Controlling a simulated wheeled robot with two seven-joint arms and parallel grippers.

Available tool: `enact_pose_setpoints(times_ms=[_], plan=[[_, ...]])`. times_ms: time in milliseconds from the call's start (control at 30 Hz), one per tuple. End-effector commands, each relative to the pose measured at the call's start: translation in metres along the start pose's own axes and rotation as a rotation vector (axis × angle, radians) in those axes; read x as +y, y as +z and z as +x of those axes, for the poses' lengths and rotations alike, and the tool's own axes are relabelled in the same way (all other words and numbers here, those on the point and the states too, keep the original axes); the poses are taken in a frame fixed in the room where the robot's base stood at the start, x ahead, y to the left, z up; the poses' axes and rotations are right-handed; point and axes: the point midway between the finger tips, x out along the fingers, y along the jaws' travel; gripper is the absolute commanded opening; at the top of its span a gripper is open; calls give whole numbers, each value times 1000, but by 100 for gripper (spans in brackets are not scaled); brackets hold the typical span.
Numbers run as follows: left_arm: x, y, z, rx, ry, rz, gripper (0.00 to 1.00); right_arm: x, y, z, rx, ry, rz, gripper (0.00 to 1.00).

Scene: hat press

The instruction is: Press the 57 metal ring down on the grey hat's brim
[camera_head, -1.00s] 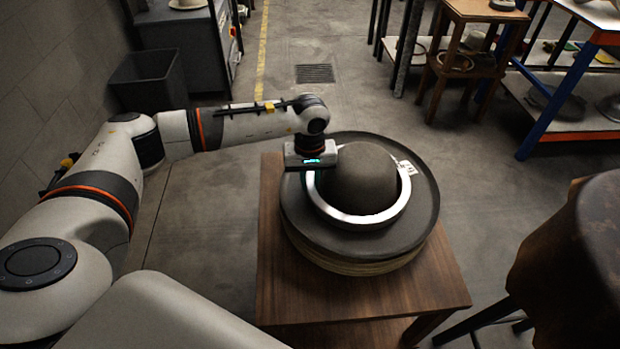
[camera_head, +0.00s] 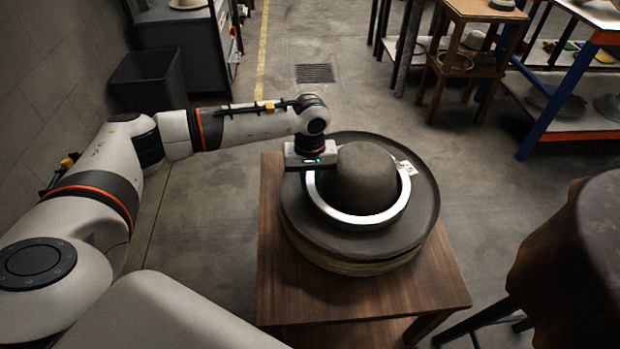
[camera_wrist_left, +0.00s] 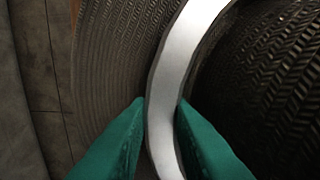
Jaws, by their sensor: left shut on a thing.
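The grey hat (camera_head: 362,172) sits crown up on a wooden table (camera_head: 285,305), its wide round brim (camera_head: 420,222) spread around it. The shiny metal ring (camera_head: 358,217) lies around the crown over the brim; whether it touches the brim all round I cannot tell. A white tag with dark marking (camera_head: 406,168) shows at its right side. My left gripper (camera_head: 313,168) is at the ring's left side, and its fingertips are mostly hidden in the head view. In the left wrist view the green fingers (camera_wrist_left: 162,122) are shut on the ring's band (camera_wrist_left: 172,75), between the crown and the brim.
A brown leather-like covered thing (camera_head: 575,260) stands at the right front. A wooden stand (camera_head: 465,50) and a blue-legged shelf (camera_head: 560,110) are behind on the right. A dark bin (camera_head: 148,80) and cabinet are at the back left. The floor between is clear.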

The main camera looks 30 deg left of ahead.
Motion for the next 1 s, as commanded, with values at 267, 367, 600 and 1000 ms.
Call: enact_pose_setpoints(times_ms=[267,367,600,1000], plan=[[1,-1,-7,4,5,0,0,0,0,-4,0,0,0,36],[1,0,-10,2,3,0,0,0,0,-5,0,0,0,36],[0,0,-24,0,-2,0,0,0,1,-12,0,0,0,36],[-1,1,-51,-2,-3,-1,0,0,2,-27,0,0,0,36]])
